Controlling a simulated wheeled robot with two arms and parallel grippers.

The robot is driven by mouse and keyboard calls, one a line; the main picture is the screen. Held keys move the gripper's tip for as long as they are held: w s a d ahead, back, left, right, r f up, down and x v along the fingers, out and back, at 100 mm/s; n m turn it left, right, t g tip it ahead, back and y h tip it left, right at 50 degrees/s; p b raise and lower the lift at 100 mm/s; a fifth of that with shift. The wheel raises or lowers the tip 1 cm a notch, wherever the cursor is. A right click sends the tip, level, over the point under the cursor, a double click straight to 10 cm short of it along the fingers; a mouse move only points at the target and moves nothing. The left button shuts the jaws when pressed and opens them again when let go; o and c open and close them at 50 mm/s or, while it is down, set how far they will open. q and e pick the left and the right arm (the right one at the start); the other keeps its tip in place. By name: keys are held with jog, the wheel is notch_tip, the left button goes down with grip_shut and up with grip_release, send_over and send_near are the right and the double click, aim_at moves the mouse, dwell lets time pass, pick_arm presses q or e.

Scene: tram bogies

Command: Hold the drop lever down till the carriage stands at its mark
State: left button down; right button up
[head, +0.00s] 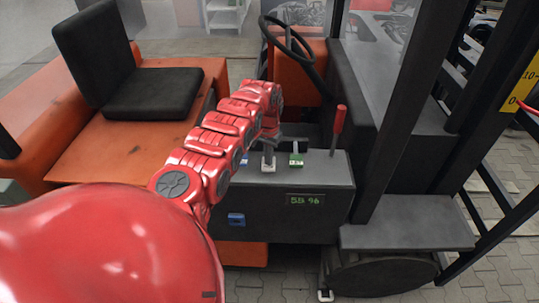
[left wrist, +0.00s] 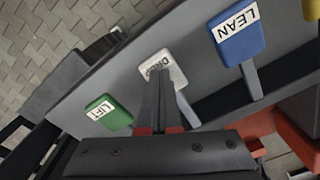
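The drop lever, with a white cap marked DROP, stands in the lever row on the dark console (head: 290,222). Its cap (left wrist: 160,66) shows just beyond my left fingertips in the left wrist view; it also shows in the head view (head: 268,166). My left gripper (left wrist: 163,84) has its two dark fingers together, their tips over the cap's lower part. I cannot tell if they press on it. In the head view my left gripper (head: 269,140) is over the console, partly hidden by my arm. My right gripper is out of view. I cannot make out the carriage or its mark.
The green LIFT lever (left wrist: 108,112) and the blue LEAN lever (left wrist: 237,36) flank the drop lever. A red-handled lever (head: 338,128) stands to the right. A small green display (head: 306,200) is on the console front. A steering wheel (head: 288,42) and a seat (head: 150,92) are nearby.

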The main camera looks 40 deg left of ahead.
pick_arm(q)
jog(key=shift+r, duration=0.1)
notch_tip(320, 180, up, 6)
jog(key=p, duration=0.4)
jog(key=shift+r, duration=0.3)
